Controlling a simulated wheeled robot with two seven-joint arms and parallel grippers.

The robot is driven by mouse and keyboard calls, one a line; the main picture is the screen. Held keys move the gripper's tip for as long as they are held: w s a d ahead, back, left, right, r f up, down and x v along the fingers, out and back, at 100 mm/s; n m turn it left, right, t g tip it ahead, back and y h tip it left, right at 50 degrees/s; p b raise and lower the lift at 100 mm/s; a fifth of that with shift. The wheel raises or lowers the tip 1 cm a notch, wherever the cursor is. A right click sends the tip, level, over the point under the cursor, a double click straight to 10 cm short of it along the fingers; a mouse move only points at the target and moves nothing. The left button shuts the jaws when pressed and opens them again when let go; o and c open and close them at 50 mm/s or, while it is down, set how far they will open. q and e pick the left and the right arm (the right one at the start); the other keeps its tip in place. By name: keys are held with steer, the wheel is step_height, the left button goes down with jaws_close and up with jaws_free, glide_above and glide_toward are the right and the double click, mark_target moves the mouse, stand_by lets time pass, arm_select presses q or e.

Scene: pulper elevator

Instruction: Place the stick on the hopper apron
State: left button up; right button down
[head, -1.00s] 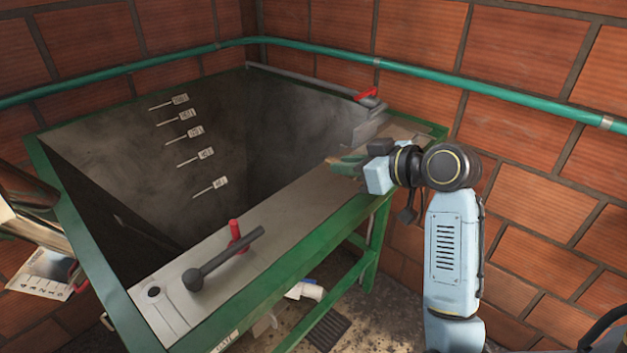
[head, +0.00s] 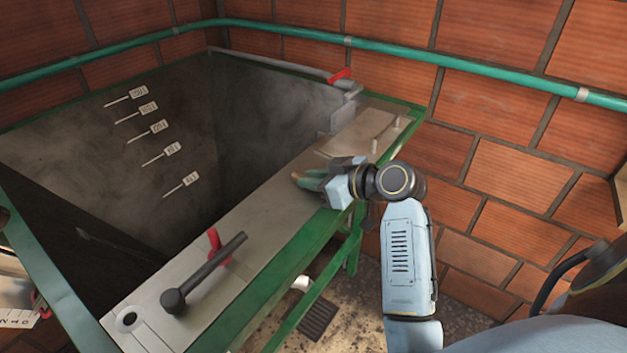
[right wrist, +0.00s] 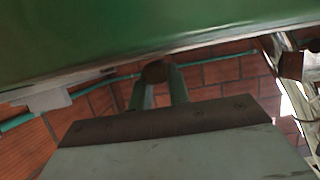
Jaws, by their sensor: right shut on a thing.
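The hopper apron (head: 268,218) is the grey metal ledge along the near right side of the hopper in the head view. My right gripper (head: 306,179), with green fingers, is low over the apron, near its outer edge. In the right wrist view, its two fingers (right wrist: 158,88) are shut on a brown, round-ended thing (right wrist: 153,72), which seems to be the stick. Most of the stick is hidden in the head view. I cannot tell whether it touches the apron. My left gripper is not in view.
A raised plate and small pegs (head: 375,147) lie beyond the gripper. The deep hopper opens to the left. A teal pipe (head: 450,68) runs along the brick wall.

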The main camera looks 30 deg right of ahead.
steer(key=shift+f, duration=0.25)
steer(key=c, duration=1.3)
jaws_free()
steer(key=shift+r, duration=0.15)
steer(key=v, duration=1.2)
steer(key=shift+d, duration=0.1)
